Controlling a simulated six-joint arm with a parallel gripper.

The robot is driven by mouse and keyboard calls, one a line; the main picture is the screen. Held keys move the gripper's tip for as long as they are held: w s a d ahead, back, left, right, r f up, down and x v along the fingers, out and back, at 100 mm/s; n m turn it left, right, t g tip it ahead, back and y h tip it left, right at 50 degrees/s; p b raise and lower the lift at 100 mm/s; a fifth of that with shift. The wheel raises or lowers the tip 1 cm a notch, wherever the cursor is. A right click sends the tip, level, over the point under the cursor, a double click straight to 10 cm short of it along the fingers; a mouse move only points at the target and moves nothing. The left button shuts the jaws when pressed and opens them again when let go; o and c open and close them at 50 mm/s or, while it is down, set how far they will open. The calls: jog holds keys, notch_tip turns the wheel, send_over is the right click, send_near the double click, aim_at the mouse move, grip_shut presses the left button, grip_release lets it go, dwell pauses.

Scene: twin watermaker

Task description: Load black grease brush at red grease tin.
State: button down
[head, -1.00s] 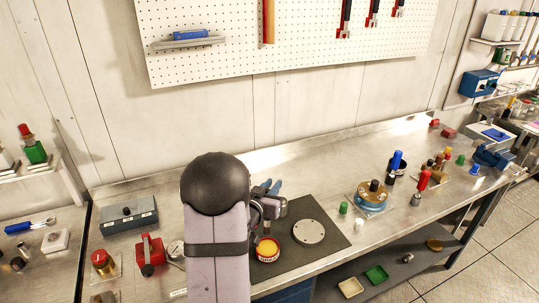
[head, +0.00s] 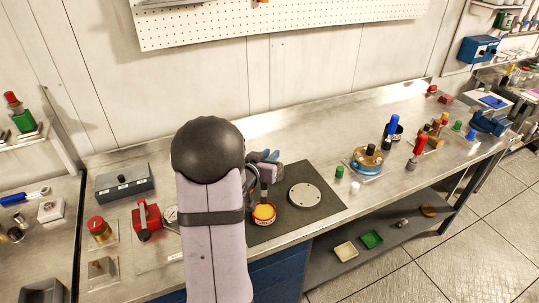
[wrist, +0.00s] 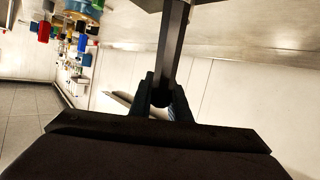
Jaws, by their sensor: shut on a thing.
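The red grease tin (head: 263,222) stands open on the dark mat, with yellow grease showing inside. My gripper (head: 266,160) is above and behind it, partly hidden by my own arm. It is shut on the black grease brush (head: 264,191), which hangs roughly upright with its lower end at the tin's mouth. I cannot tell whether the bristles touch the grease. In the wrist view my gripper (wrist: 163,97) is closed around the brush's black handle (wrist: 173,45); the tin is not clear there.
A round grey plate (head: 305,195) lies right of the tin on the dark mat (head: 325,209). A green cap (head: 339,172) and a white cap (head: 355,187) stand farther right, near a blue round fitting (head: 367,161). A red block-shaped tool (head: 146,220) stands left of my arm.

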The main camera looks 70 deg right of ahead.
jog(key=shift+f+b, duration=1.2)
jog(key=shift+f, duration=0.6)
jog(key=shift+f+b, duration=0.55)
jog(key=shift+f, duration=0.15)
dwell(1.0)
jog(key=shift+r, duration=0.15)
notch_tip(320, 180, up, 7)
jog(key=p, duration=0.6)
dwell(0.5)
